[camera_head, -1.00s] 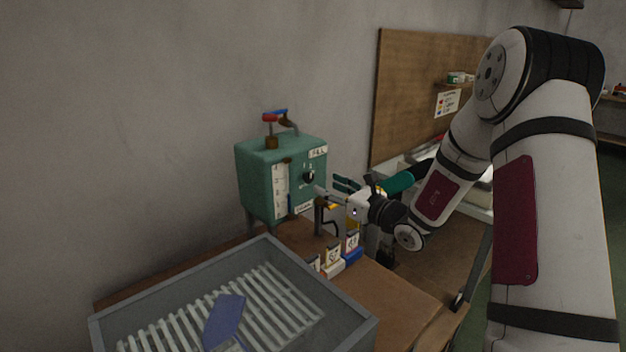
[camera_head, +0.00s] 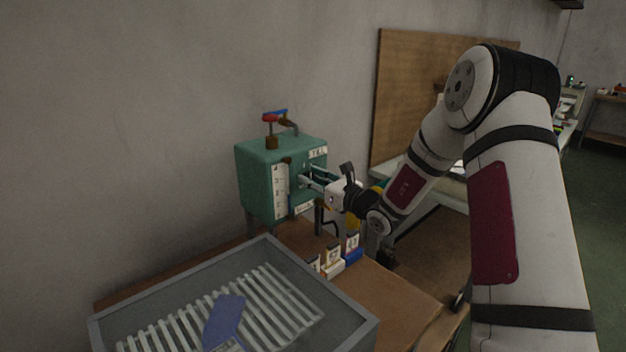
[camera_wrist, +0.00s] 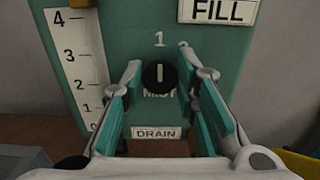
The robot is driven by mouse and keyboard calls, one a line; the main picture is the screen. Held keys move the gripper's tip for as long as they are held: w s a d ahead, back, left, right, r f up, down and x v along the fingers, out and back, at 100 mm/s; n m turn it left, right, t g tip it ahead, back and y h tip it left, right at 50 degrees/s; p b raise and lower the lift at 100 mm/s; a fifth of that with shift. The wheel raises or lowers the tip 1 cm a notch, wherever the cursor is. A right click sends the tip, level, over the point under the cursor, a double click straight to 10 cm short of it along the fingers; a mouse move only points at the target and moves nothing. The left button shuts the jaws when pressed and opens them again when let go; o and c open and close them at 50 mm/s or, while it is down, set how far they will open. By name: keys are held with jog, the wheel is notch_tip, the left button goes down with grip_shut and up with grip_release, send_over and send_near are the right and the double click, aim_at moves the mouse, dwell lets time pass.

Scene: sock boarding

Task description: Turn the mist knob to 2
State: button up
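The mist knob (camera_wrist: 159,77) is a round black dial with a pale pointer line on the front of the green box (camera_head: 264,168). In the wrist view its pointer stands upright, toward the "1" above it. The "MIST" label below the knob is partly covered by it. My gripper (camera_wrist: 160,88) is open, with one finger on each side of the knob and a gap visible on both sides. In the head view my gripper (camera_head: 309,177) is at the front of the box and hides the knob.
Red and blue handled valves (camera_head: 276,120) top the box. A grey tray (camera_head: 362,333) with slats and a blue sock (camera_head: 224,318) stands in front.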

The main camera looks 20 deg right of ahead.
grip_shut()
jog(key=m+p, duration=0.2)
jog(key=m, duration=0.2)
jog(key=shift+d+r+m, duration=0.1)
jog(key=shift+d+m, duration=0.05)
jog(key=shift+m, duration=0.25)
jog(key=shift+m+p, duration=1.15)
jog(key=shift+m, duration=0.75)
jog(key=o, duration=1)
grip_release()
jog(key=v, duration=1.2)
jog(key=shift+w, duration=0.1)
